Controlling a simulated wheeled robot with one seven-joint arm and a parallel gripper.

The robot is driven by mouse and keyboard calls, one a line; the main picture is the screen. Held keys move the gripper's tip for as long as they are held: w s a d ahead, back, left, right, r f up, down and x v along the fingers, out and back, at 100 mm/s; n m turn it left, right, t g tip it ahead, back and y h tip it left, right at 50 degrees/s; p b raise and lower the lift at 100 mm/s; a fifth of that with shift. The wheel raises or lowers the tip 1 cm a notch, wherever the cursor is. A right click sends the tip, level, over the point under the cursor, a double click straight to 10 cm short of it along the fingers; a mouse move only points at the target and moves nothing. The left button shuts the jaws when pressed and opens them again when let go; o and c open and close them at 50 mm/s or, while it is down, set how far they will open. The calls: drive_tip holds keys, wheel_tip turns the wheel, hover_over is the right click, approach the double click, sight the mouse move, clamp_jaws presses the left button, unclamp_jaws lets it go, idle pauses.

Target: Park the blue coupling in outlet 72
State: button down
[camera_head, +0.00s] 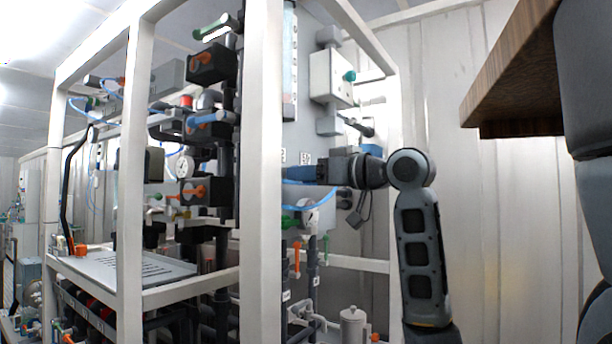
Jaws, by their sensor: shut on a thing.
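My gripper (318,170) reaches left at mid-height into the white-framed rack, in front of the grey panel. It is shut on a small blue piece (300,173), which I take to be the blue coupling. Only part of this piece shows, just right of the front post, and a blue hose passes close below it. Small white label plates (306,158) sit on the panel just above the gripper. Their numbers are too small to read, so I cannot tell which outlet is 72. I cannot tell whether the blue piece touches any outlet.
A white upright post (262,240) stands just left of my gripper and hides part of the panel. A grey box (332,76) is above. A brown wooden board (515,70) hangs at upper right.

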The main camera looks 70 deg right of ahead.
drive_tip(key=shift+w+d, duration=0.1)
drive_tip(key=shift+w, duration=0.35)
idle(0.6)
drive_tip(key=c, duration=0.6)
unclamp_jaws()
drive_tip(key=b+v, duration=0.1)
drive_tip(key=v, duration=0.6)
drive_tip(key=shift+s, duration=0.4)
